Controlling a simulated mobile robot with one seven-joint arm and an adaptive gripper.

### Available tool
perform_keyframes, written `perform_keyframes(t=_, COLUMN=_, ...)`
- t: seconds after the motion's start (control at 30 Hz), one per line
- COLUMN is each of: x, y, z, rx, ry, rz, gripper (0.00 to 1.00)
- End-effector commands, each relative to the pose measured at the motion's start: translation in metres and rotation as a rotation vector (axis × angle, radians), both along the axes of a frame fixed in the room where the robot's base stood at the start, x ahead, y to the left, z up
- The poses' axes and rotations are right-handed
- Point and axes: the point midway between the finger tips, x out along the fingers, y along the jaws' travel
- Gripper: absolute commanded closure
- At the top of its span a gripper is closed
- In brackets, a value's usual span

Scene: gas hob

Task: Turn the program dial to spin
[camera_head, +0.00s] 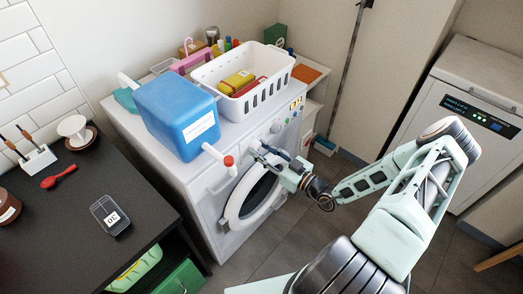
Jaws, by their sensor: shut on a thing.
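The white washing machine (204,205) stands in the middle of the head view, its round door (232,214) on the front. My gripper (259,151) is at the upper front panel, above the door. Its fingers are shut on what appears to be the program dial, which is mostly hidden by them. The dial's pointer and the spin mark cannot be read from here. A small round knob (276,127) shows on the panel to the right of my gripper, below a small lit display (296,103).
A blue jug (178,112) with a red-capped spout (228,161) overhangs the machine's front edge, close left of my gripper. A white basket (255,99) stands on top. A dark counter (75,215) is at left.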

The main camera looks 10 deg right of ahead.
Motion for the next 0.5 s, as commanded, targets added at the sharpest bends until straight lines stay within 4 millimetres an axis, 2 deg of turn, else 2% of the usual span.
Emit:
perform_keyframes(t=0.2, x=-0.0006, y=0.0003, z=-0.0007, rx=0.001, ry=0.002, rz=0.0, gripper=0.95)
perform_keyframes(t=0.23, x=-0.0005, y=0.0002, z=-0.0007, rx=0.001, ry=0.002, rz=0.0, gripper=0.69)
perform_keyframes(t=0.37, x=-0.0004, y=0.0002, z=-0.0005, rx=0.0, ry=0.001, rz=0.0, gripper=0.54)
perform_keyframes(t=0.5, x=-0.0003, y=0.0002, z=-0.0003, rx=0.0, ry=0.0, rz=0.0, gripper=0.54)
